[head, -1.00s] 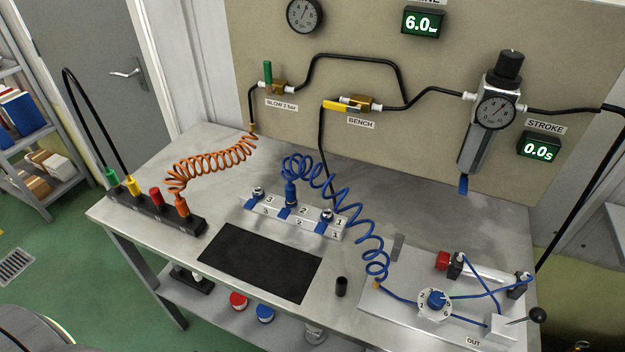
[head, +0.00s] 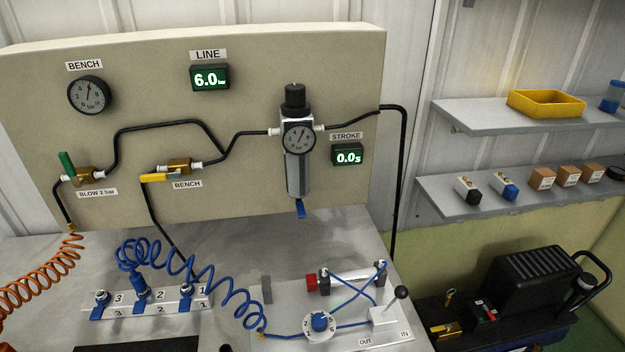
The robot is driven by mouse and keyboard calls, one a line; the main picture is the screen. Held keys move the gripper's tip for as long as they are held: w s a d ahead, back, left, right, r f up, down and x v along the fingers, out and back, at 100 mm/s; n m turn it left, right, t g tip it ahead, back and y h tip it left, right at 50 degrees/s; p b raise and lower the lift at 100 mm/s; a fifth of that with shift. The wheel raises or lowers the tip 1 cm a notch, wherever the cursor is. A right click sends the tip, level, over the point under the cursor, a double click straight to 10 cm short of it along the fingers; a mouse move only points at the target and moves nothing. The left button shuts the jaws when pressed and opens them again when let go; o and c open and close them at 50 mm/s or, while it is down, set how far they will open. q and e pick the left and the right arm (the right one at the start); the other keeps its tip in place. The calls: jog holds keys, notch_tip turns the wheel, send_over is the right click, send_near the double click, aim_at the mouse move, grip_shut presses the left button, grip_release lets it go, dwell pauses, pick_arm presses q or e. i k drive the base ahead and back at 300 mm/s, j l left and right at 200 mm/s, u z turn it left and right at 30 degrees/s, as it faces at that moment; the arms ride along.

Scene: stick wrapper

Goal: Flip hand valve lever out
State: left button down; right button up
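The hand valve (head: 383,317) is a small white block at the front right of the bench. Its lever, a thin rod with a black ball knob (head: 402,291), leans up and to the right. That is toward the side of the IN label (head: 405,334) and away from the OUT label (head: 365,342). A blue tube runs from the valve to a round white dial with a blue knob (head: 319,321). Neither of my grippers is in view.
A small cylinder with a red end (head: 311,283) lies behind the valve. A coiled blue hose (head: 235,305) and the numbered manifold (head: 150,301) are to the left. The regulator (head: 298,160) hangs on the back panel. A black compressor (head: 540,282) stands right of the bench.

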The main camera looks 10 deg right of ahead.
aim_at(401, 291)
jog(key=k+l+z, duration=0.15)
jog(key=l, duration=0.5)
jog(key=k+l+z, duration=0.1)
jog(key=l, duration=0.55)
jog(key=k+l+z, duration=0.15)
jog(key=l, duration=0.55)
jog(key=l+z, duration=0.1)
jog(key=l, duration=0.55)
jog(key=k, duration=0.05)
